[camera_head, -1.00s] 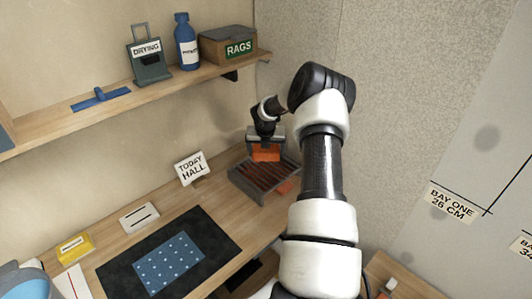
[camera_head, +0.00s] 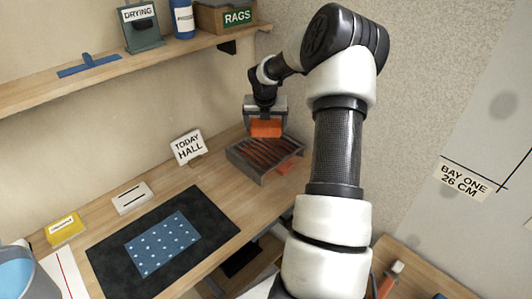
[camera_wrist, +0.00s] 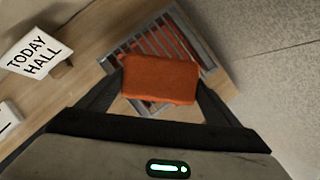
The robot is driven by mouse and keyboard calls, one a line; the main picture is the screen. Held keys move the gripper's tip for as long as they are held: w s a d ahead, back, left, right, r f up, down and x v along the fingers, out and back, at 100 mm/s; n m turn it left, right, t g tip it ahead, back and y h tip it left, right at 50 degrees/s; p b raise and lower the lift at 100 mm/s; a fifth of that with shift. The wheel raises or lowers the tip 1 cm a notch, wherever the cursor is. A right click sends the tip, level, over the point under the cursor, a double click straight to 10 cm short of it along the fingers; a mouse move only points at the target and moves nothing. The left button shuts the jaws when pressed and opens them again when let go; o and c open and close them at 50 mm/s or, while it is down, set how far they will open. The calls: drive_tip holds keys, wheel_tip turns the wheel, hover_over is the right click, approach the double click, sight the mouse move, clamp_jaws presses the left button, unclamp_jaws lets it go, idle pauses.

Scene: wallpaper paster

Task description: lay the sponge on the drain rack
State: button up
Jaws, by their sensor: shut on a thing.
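The orange sponge (camera_head: 266,128) is held in my gripper (camera_head: 265,121), which is shut on it. In the wrist view the sponge (camera_wrist: 160,79) sits between the two dark fingers of my gripper (camera_wrist: 160,82). The grey slatted drain rack (camera_head: 240,157) stands on the wooden bench below the sponge. The rack also shows behind the sponge in the wrist view (camera_wrist: 203,52), and the sponge hides part of it. The sponge appears to be above the slats; any gap is hard to judge. Orange-red colour shows between the slats.
A "TODAY HALL" sign (camera_head: 188,147) stands left of the rack. A dark mat (camera_head: 105,258) with a blue dotted sheet (camera_head: 162,244) lies further left. A shelf (camera_head: 130,75) with a "RAGS" box (camera_head: 225,15) runs along the wall above. The textured wall (camera_head: 420,80) rises at the right.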

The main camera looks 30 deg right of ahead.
wheel_tip(320, 180, down, 9)
drive_tip(key=shift+f+b, duration=0.2)
drive_tip(key=shift+b, duration=0.4)
drive_tip(key=shift+f, duration=0.15)
drive_tip(key=o, duration=1)
drive_tip(key=p+v, duration=0.1)
drive_tip(key=v, duration=1.1)
drive_tip(key=shift+p, duration=0.4)
